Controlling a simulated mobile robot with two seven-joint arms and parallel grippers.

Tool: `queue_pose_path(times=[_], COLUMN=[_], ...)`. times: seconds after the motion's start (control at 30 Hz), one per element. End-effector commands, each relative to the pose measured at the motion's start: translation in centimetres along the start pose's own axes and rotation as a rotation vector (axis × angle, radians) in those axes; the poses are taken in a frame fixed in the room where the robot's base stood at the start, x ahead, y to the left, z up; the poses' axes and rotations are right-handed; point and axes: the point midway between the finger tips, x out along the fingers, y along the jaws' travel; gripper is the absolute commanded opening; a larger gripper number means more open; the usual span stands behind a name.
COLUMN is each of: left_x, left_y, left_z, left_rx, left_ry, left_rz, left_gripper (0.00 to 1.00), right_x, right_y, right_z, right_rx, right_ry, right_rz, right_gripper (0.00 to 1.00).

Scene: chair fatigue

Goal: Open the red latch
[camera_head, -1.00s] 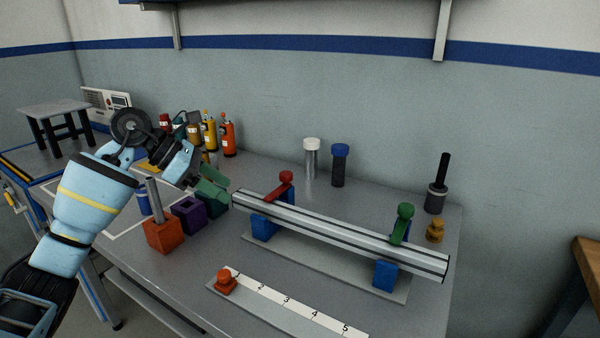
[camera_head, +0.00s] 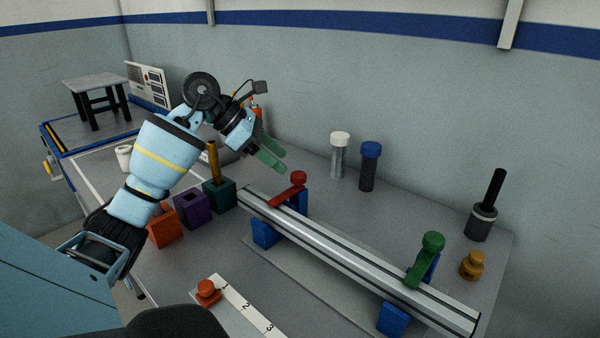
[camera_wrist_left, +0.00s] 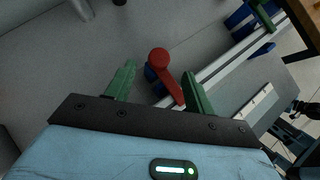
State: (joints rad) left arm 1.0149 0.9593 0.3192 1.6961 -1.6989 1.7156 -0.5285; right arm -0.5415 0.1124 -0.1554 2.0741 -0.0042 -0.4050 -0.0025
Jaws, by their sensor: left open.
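The red latch (camera_head: 290,188) lies across the left end of a silver rail (camera_head: 350,250), above a blue support. Its round knob end points up and right. My left gripper (camera_head: 272,154), with green fingers, is open and empty a little behind and left of the latch in the head view. In the left wrist view the red latch (camera_wrist_left: 164,72) shows beyond and between the open green fingers (camera_wrist_left: 158,86), nearer the right one; I cannot tell whether anything touches. A green latch (camera_head: 427,258) holds the rail's right end. My right gripper is not in view.
Orange, purple and teal blocks (camera_head: 193,209) stand left of the rail. White-capped and blue-capped cylinders (camera_head: 370,165) stand behind it. A numbered strip with an orange knob (camera_head: 207,292) lies in front. A brass weight (camera_head: 472,264) and a black-handled tool (camera_head: 483,215) are at right.

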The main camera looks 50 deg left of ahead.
Motion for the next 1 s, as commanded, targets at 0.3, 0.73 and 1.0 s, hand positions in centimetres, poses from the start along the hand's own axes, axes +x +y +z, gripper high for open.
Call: queue_pose_path(times=[0.3,0.73,1.0], left_x=[4.8,6.8,6.8], left_y=[-0.1,0.0,-0.1], left_z=[0.1,0.0,0.0], left_rx=[-0.001,0.0,0.0], left_ry=[-0.003,-0.001,-0.001], left_rz=[-0.004,-0.001,-0.001], left_gripper=[0.53,0.53,0.31], right_x=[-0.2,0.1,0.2], right_y=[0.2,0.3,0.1], right_z=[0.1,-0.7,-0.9], right_rx=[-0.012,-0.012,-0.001], right_ry=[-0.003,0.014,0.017], right_rz=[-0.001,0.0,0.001], right_gripper=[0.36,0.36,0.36])
